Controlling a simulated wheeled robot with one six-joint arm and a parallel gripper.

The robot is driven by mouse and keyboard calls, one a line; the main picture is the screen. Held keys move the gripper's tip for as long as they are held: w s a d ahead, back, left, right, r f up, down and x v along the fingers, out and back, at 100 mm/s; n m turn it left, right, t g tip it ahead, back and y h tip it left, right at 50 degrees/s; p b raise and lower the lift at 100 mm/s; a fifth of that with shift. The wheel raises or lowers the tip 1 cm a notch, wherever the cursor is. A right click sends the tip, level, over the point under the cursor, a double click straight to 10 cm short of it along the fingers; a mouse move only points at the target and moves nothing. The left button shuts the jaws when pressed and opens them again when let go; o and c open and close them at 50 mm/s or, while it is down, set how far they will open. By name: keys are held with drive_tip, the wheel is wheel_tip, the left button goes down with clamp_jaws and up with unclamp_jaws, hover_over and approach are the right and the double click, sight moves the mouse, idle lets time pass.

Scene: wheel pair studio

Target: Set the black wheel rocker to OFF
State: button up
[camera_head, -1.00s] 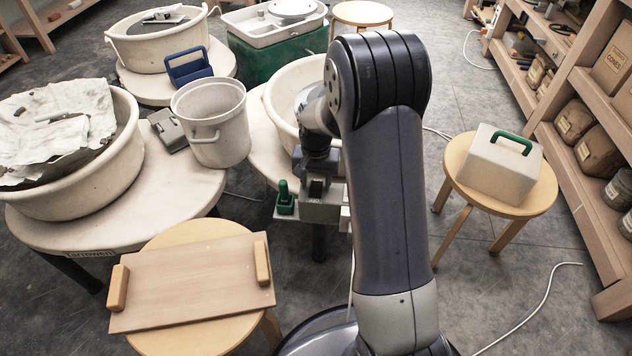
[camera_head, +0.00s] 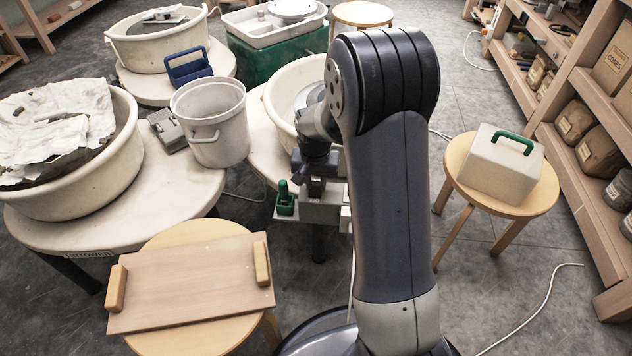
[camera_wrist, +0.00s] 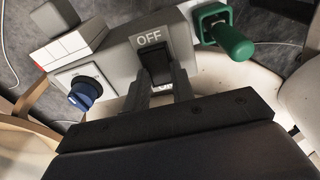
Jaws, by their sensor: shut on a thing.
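The black wheel rocker (camera_wrist: 154,62) sits on a grey control box (camera_wrist: 122,60) in the wrist view. The word OFF is printed above the rocker, and a label below it is partly hidden. My gripper (camera_wrist: 158,79) has its two dark fingers at the rocker's lower part, one on each side, and is shut on it. In the head view the grey box (camera_head: 322,213) stands at the edge of the wheel table, with my gripper (camera_head: 317,178) just above it. My arm hides part of the box there. I cannot tell the rocker's tilt clearly.
A green lever (camera_wrist: 230,40) stands right of the rocker, and a blue knob (camera_wrist: 85,93) sits to its left. White keys (camera_wrist: 72,48) are above the knob. A stool with a wooden board (camera_head: 190,283) is at front left; another stool bears a grey case (camera_head: 502,168).

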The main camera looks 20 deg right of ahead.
drive_tip(key=shift+s+a+f+t+h+b, duration=0.1)
drive_tip(key=shift+s+f+t+h+b, duration=0.15)
drive_tip(key=shift+t+b, duration=0.5)
drive_tip(key=shift+r+t+b, duration=0.2)
drive_tip(key=shift+t+b, duration=0.05)
drive_tip(key=shift+b, duration=0.2)
drive_tip(key=shift+h, duration=0.25)
drive_tip(key=o, duration=1)
drive_tip(key=p+v, duration=0.4)
drive_tip(key=v, duration=0.7)
